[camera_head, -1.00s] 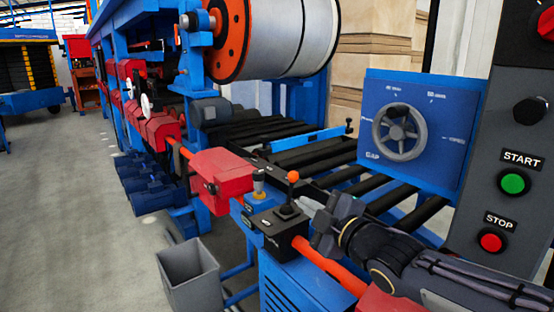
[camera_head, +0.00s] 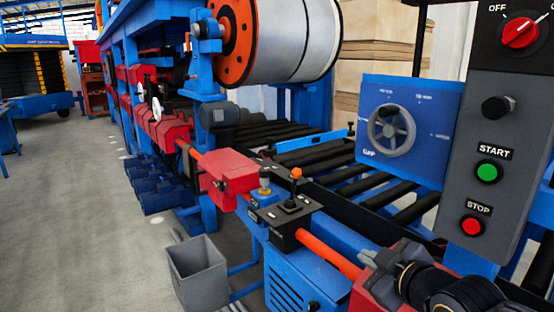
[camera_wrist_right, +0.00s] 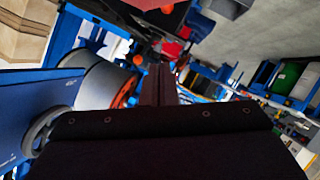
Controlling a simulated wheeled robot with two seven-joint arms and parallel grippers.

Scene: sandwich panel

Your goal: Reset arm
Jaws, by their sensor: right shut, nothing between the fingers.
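My right gripper (camera_wrist_right: 158,84) shows in the wrist view as two dark fingers pressed together, with nothing between them. In the head view my dark right arm is at the bottom right corner, in front of a red housing; its fingers are hard to make out there. The gripper is clear of the control box with the orange-tipped joystick (camera_head: 290,210). My left gripper is in neither view.
A grey control panel with a red knob (camera_head: 520,33), green start button (camera_head: 487,173) and red stop button (camera_head: 473,226) stands at right. A blue panel carries a handwheel (camera_head: 391,130). A grey bin (camera_head: 198,272) stands on the floor, which is open at left.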

